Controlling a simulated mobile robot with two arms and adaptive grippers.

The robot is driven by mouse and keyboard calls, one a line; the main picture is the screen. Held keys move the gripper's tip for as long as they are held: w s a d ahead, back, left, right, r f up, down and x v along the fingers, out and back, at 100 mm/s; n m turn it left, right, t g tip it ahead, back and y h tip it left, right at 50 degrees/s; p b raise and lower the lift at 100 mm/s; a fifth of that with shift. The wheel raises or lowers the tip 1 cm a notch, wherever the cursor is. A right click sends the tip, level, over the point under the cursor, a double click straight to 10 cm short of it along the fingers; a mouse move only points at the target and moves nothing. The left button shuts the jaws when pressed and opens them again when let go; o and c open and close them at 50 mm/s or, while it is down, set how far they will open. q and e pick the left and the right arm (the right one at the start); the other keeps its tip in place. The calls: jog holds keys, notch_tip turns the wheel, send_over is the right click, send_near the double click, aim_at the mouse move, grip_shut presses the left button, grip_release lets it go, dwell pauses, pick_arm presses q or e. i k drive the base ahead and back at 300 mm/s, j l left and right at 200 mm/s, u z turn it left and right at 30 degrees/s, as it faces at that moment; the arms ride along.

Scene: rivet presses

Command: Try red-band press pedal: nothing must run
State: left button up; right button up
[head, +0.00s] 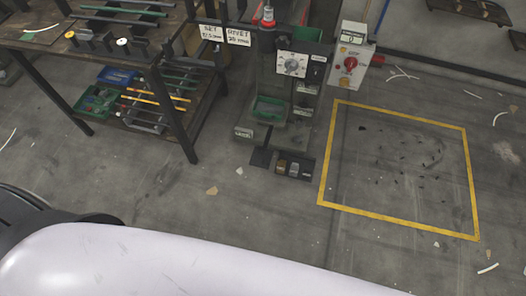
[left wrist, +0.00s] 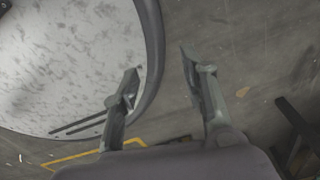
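The press (head: 288,95) stands on the floor at the top centre of the head view. It has a red band (head: 268,15) near its top and a white dial plate (head: 291,64). At its foot is a dark floor unit (head: 262,157) with small pedal-like blocks (head: 293,167), one yellowish and others grey. Nothing touches them. My left gripper (left wrist: 160,72) shows in the left wrist view with its two fingers spread apart and nothing between them, above the floor. In the head view neither gripper shows. My right gripper is not in view.
A dark workbench (head: 150,62) with parts and bins stands left of the press. A control box (head: 352,62) with a red knob stands to its right. A yellow floor outline (head: 398,222) encloses nearly empty floor with small scraps. The floor in front of the press is open.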

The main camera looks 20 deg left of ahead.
aim_at(261, 157)
jog(key=i+l, duration=1.25)
jog(key=u, duration=1.25)
